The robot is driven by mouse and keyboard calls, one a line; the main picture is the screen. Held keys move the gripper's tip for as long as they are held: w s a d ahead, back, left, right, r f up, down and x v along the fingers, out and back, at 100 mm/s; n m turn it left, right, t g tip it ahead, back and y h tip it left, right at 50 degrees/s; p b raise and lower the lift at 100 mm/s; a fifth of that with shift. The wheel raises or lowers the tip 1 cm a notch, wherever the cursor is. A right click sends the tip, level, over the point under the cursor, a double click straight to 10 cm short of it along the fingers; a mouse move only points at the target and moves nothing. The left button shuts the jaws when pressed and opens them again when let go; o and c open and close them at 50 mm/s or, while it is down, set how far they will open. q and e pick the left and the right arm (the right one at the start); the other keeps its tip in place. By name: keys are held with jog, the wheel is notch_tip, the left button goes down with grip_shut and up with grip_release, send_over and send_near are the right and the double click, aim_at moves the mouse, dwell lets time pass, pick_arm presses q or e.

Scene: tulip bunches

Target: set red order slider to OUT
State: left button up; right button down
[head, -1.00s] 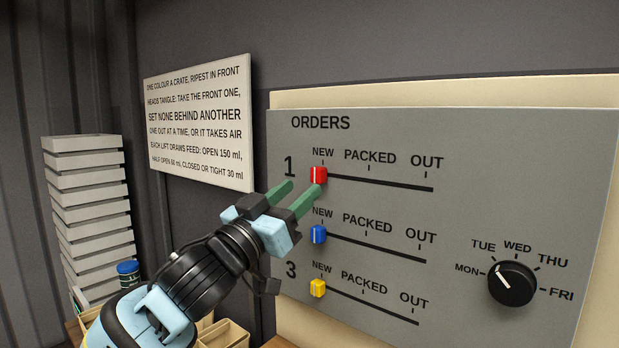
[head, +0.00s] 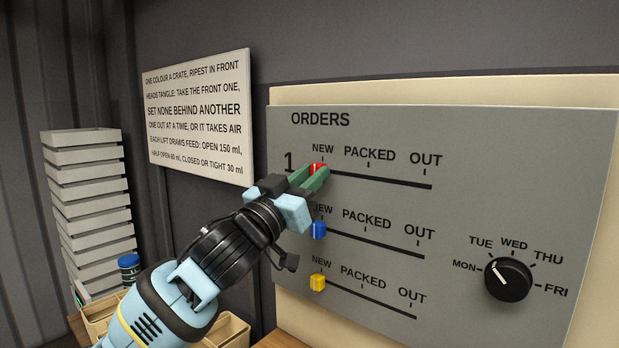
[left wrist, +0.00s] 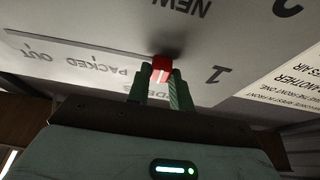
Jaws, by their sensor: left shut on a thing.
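The red order slider (head: 318,168) is at the NEW mark, at the left end of row 1's slot on the grey ORDERS panel (head: 460,215). My left gripper (head: 313,178) is shut on it, with the green fingers on either side and partly hiding the knob in the head view. The left wrist view also shows the red knob (left wrist: 161,68) between the two fingertips (left wrist: 160,82). The row 1 slot (head: 385,181) runs right past PACKED to OUT and is clear. My right gripper is not in view.
Below are the blue slider (head: 318,229) and the yellow slider (head: 317,283), both at NEW. A black day dial (head: 508,279) is at lower right. A white notice (head: 198,115) hangs left of the panel. Stacked grey trays (head: 92,200) stand at far left.

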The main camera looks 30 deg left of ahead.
pick_arm(q)
grip_shut()
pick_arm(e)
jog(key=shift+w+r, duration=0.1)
pick_arm(q)
jog(key=shift+d, duration=0.1)
